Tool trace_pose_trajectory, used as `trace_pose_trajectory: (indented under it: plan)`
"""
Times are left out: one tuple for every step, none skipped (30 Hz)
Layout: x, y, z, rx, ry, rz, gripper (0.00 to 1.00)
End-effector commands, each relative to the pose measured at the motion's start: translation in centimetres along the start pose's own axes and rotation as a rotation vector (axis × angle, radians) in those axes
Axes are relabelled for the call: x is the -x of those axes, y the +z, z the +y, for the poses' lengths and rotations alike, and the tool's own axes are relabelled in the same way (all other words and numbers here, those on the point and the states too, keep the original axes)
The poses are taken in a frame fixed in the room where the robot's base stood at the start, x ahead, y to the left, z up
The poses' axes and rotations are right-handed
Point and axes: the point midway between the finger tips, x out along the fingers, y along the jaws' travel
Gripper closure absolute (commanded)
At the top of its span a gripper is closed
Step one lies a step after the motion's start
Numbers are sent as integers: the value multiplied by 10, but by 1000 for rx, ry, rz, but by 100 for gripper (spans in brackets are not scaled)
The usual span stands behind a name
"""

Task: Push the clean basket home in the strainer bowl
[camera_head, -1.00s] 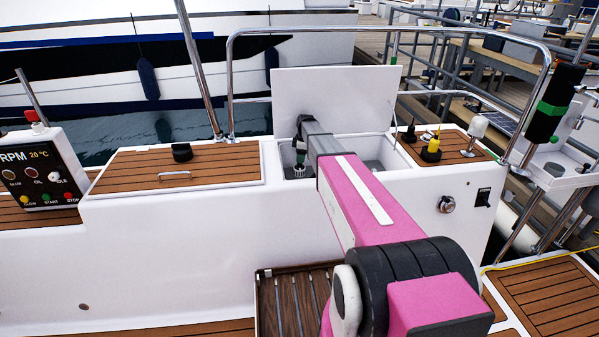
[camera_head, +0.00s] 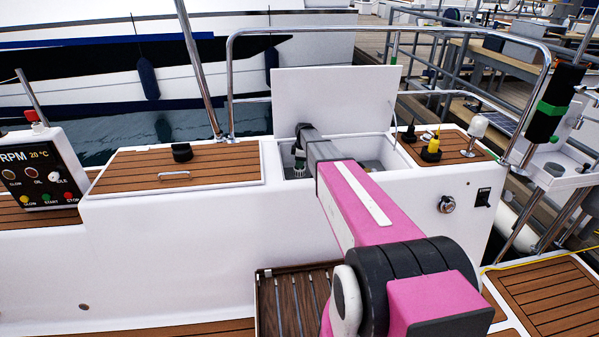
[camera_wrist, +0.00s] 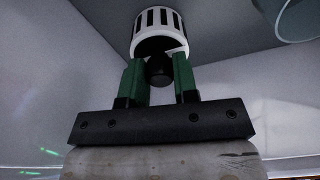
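The basket (camera_wrist: 160,20), a white cup with dark slots, shows at the top of the wrist view, just beyond my fingertips. My gripper (camera_wrist: 158,72) has green fingers on either side of a round black knob (camera_wrist: 158,74) at the basket's end, and looks shut on it. In the head view my gripper (camera_head: 299,160) points down into the open locker, and the basket is mostly hidden behind the locker's front rim. A pale bluish round rim (camera_wrist: 290,32), perhaps the strainer bowl, shows at the wrist view's upper right, apart from the basket.
The white locker lid (camera_head: 335,95) stands open behind my arm. Teak panels lie on both sides; the right one carries a yellow-and-black item (camera_head: 432,150). Locker walls (camera_wrist: 60,65) are close around my gripper. A steel rail (camera_head: 232,85) rises behind.

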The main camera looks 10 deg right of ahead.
Motion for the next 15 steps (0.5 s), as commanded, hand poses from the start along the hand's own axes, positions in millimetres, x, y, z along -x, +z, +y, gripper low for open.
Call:
trace_pose_trajectory:
  plan:
    - [0, 0, 0, 0, 0, 0, 96]
    - [0, 0, 0, 0, 0, 0, 96]
    - [0, 0, 0, 0, 0, 0, 96]
    - [1, 0, 0, 0, 0, 0, 96]
    - [2, 0, 0, 0, 0, 0, 96]
    - [3, 0, 0, 0, 0, 0, 96]
    - [4, 0, 0, 0, 0, 0, 96]
    - [5, -1, 0, 0, 0, 0, 96]
    - [8, -1, 0, 0, 0, 0, 96]
    - [10, -1, 0, 0, 0, 0, 96]
    - [12, -1, 0, 0, 0, 0, 96]
    - [14, -2, 0, 0, 0, 0, 96]
    - [17, -2, 0, 0, 0, 0, 96]
    - [19, -2, 0, 0, 0, 0, 96]
    - [22, -3, 0, 0, 0, 0, 96]
